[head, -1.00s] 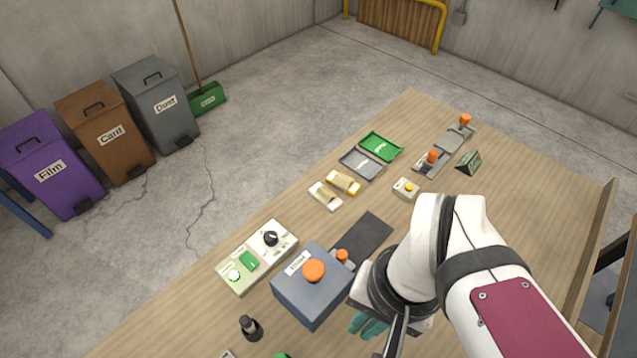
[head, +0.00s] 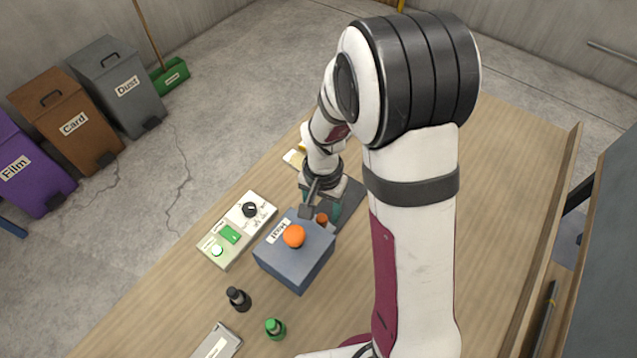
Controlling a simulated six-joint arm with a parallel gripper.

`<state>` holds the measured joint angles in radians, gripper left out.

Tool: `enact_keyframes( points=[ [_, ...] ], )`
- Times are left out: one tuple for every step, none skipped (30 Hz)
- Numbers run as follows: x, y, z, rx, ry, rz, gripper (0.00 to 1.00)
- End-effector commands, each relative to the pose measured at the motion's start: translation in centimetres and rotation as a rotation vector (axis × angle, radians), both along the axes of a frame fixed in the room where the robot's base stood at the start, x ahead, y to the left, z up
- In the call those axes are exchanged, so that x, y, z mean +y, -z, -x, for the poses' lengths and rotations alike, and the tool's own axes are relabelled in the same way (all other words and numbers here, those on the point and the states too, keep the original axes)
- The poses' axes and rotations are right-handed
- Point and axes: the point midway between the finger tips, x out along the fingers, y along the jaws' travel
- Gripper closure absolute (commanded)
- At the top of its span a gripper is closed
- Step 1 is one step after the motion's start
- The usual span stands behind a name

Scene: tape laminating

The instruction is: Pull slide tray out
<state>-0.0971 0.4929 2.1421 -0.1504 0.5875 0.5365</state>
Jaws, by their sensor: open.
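A blue-grey box (head: 290,262) with a large orange knob (head: 294,237) on top and a white label stands on the bench. A smaller orange knob (head: 321,219) shows at its far side, beside a flat dark strip (head: 352,192); this looks like the slide tray's handle, but the tray itself is mostly hidden. My gripper (head: 326,208) is open, with its teal fingers low at the small knob, just beyond the box. I cannot tell whether a finger touches the knob. My wrist and arm cover part of the dark strip.
A control panel (head: 236,231) with a black dial and green buttons lies left of the box. A black bottle (head: 238,299), a green-capped bottle (head: 275,329) and a grey flat holder (head: 218,344) are in front. Yellowish blocks (head: 295,157) lie behind my wrist.

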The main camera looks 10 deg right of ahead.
Motion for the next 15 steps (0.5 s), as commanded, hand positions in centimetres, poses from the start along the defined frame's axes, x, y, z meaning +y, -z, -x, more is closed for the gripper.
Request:
enact_keyframes(
  points=[
    [0.0, 0.8, 0.1, 0.004, 0.001, 0.0, 0.38],
    [0.0, 1.2, 0.0, 0.002, 0.001, 0.0, 0.38],
    [0.0, 1.6, 0.0, 0.002, 0.0, 0.0, 0.38],
    [0.0, 1.9, 0.0, 0.001, -0.001, 0.0, 0.38],
    [0.0, 2.1, 0.0, 0.001, -0.001, 0.0, 0.38],
    [0.0, 2.2, 0.0, 0.001, -0.001, 0.0, 0.38],
    [0.0, 2.3, 0.0, 0.001, -0.001, -0.001, 0.38],
    [0.0, 2.4, 0.0, 0.0, -0.001, 0.0, 0.38],
    [0.0, 2.4, 0.0, 0.0, -0.001, 0.0, 0.38],
    [0.0, 2.4, 0.0, 0.0, -0.001, 0.0, 0.38],
    [0.0, 2.4, 0.0, 0.0, -0.001, 0.0, 0.38],
    [0.0, 2.4, 0.0, 0.0, -0.001, 0.0, 0.38],
    [0.0, 2.4, 0.0, 0.0, -0.001, 0.0, 0.38],
    [0.0, 2.4, 0.0, 0.0, -0.001, 0.0, 0.38],
    [0.0, 2.4, 0.0, 0.0, -0.001, 0.0, 0.45]
  ],
)
